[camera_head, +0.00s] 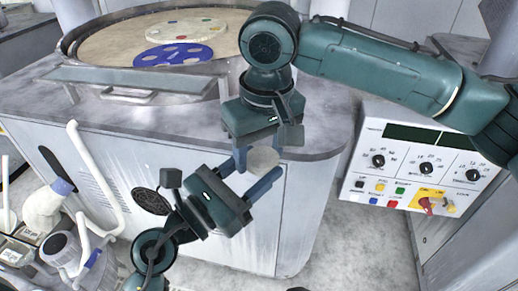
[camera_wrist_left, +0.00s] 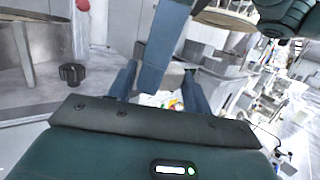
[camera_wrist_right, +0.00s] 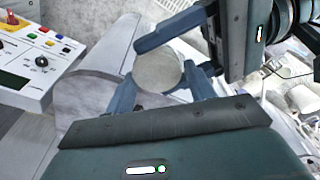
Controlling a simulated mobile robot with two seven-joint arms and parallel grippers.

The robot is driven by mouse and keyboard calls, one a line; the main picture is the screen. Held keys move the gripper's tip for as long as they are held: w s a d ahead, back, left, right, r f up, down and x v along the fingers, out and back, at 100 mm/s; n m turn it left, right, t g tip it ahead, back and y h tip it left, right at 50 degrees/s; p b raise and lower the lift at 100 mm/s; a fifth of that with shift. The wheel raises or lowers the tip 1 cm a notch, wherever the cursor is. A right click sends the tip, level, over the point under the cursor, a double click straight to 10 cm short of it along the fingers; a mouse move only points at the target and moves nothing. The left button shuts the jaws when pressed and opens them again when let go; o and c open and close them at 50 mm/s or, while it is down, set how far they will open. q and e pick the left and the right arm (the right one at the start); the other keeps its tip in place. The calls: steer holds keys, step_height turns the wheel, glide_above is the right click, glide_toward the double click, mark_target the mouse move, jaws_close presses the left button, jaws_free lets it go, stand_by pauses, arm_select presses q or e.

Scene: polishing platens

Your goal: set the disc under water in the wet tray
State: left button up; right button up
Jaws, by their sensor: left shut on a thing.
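A pale grey round disc (camera_head: 263,159) is between my two grippers, in front of the cabinet's top edge. My left gripper (camera_head: 246,178) reaches up from below and is shut on the disc. My right gripper (camera_head: 259,153) comes down from above with its fingers spread on either side of the same disc. In the right wrist view, the disc (camera_wrist_right: 158,71) shows its flat face between the right fingers, close to both; whether they press on it I cannot tell. I cannot make out a wet tray with water in these views.
A round metal basin (camera_head: 68,45) on the cabinet holds a beige platen with a blue carrier (camera_head: 172,55) and a cream one (camera_head: 187,31). A control panel (camera_head: 425,160) stands at the right. White bottles (camera_head: 45,205) and pipes are at the lower left.

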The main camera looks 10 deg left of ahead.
arm_select(q)
steer(key=shift+d, duration=0.1)
arm_select(e)
steer(key=shift+s+a, duration=0.15)
steer(key=shift+s, duration=0.05)
steer(key=c, duration=0.4)
arm_select(q)
steer(key=o, duration=0.6)
arm_select(e)
steer(key=shift+c, duration=0.4)
arm_select(q)
steer(key=o, duration=0.5)
arm_select(e)
steer(key=shift+w, duration=0.1)
